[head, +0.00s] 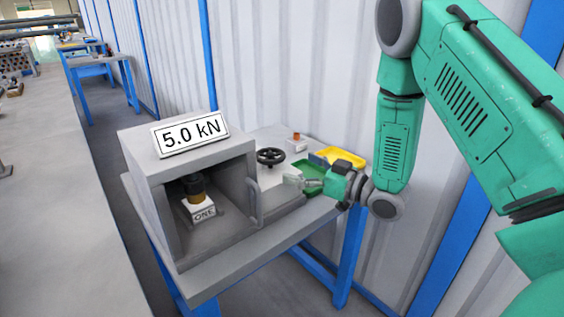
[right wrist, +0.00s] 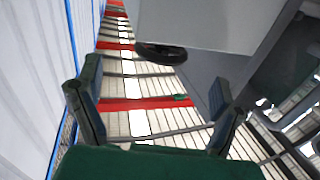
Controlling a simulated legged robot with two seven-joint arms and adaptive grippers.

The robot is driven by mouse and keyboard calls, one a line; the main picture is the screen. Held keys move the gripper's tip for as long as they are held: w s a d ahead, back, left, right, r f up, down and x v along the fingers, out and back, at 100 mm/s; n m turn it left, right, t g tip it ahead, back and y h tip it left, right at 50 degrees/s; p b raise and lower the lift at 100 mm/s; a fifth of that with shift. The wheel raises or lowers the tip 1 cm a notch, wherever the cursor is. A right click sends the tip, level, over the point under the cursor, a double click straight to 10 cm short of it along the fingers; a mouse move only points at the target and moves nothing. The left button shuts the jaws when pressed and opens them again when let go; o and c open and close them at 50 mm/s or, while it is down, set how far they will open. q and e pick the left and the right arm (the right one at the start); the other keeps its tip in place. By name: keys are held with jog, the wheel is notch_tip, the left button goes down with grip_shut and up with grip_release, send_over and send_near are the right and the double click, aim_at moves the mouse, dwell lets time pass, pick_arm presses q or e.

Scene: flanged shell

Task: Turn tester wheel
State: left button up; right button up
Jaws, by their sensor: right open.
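The tester (head: 245,160) is a grey open-fronted box on a bench, with a "5.0 kN" sign (head: 191,134) on top. Its black handwheel (head: 271,156) sits to the right of the box. Inside the box, a dark and brass-coloured piece (head: 195,188) stands above a white block labelled "ONE" (head: 200,210). My right gripper (head: 296,181) is just right of and nearer than the wheel, apart from it. In the right wrist view the wheel (right wrist: 161,53) lies beyond the spread, empty fingers (right wrist: 155,88). My left gripper is not in view.
A green tray (head: 308,172) and a yellow tray (head: 340,156) lie by my right gripper. A small orange-topped item (head: 296,143) stands behind the wheel. A long grey table (head: 60,200) runs along the left.

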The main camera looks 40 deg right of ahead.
jog(key=v, duration=0.3)
jog(key=shift+s+d, duration=0.15)
jog(key=shift+s, duration=0.1)
dwell(0.4)
